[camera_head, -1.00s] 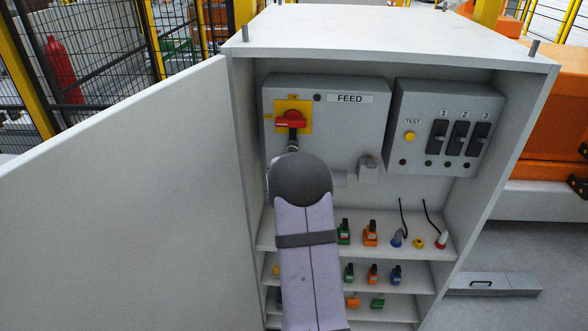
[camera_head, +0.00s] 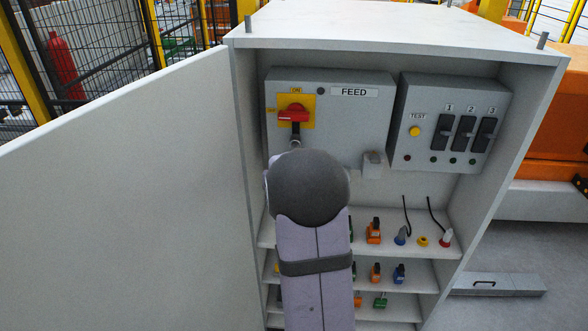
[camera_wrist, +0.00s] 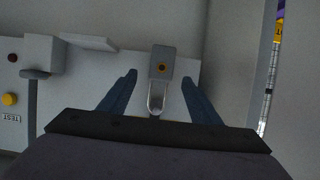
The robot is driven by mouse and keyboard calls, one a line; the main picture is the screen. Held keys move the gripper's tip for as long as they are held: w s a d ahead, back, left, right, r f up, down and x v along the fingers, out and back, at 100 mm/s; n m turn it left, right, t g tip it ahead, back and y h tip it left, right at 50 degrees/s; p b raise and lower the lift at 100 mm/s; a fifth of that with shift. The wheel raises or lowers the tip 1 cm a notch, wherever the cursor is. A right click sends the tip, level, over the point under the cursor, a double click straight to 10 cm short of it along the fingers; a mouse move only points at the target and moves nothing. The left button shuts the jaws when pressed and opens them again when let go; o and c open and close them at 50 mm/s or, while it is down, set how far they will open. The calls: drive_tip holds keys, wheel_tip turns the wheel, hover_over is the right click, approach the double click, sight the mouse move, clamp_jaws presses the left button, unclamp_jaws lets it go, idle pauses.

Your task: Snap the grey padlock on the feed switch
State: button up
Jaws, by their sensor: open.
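The grey padlock (camera_wrist: 161,62) shows in the wrist view with a brass keyhole. Its shackle (camera_wrist: 157,100) points to the bottom of that view. I cannot tell whether it is snapped shut. In the head view, my wrist hides its body; grey metal (camera_head: 295,138), which looks like the shackle, shows right under the red handle of the feed switch (camera_head: 294,114). My gripper (camera_wrist: 159,80) is open, with one blue finger on each side of the padlock and gaps between. The head view hides the fingers behind my round wrist.
A small grey fixture (camera_head: 373,165) sits below the FEED box (camera_head: 355,120), right of my wrist. The TEST box (camera_head: 448,125) is farther right. Shelves below hold several coloured padlocks. The open cabinet door (camera_head: 115,200) fills the left side.

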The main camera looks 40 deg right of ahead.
drive_tip(key=shift+s+a+r, duration=0.1)
drive_tip(key=shift+s, duration=0.05)
idle(0.3)
drive_tip(key=c, duration=0.7)
drive_tip(key=shift+f+b, duration=0.3)
drive_tip(key=shift+f, duration=0.05)
drive_tip(key=c, duration=0.6)
drive_tip(key=shift+a+f+b, duration=0.15)
drive_tip(key=shift+f+b, duration=0.2)
drive_tip(key=shift+b, duration=0.05)
clamp_jaws()
drive_tip(key=s+a+f+n+b, duration=0.1)
drive_tip(key=a+f+n+b, duration=0.15)
drive_tip(key=f+b, duration=0.8)
wheel_tip(320, 180, up, 8)
drive_tip(key=s+n+t+h+p, duration=0.1)
drive_tip(key=n+t+h, duration=0.2)
drive_tip(key=n, duration=0.5)
drive_tip(key=shift+s, duration=0.35)
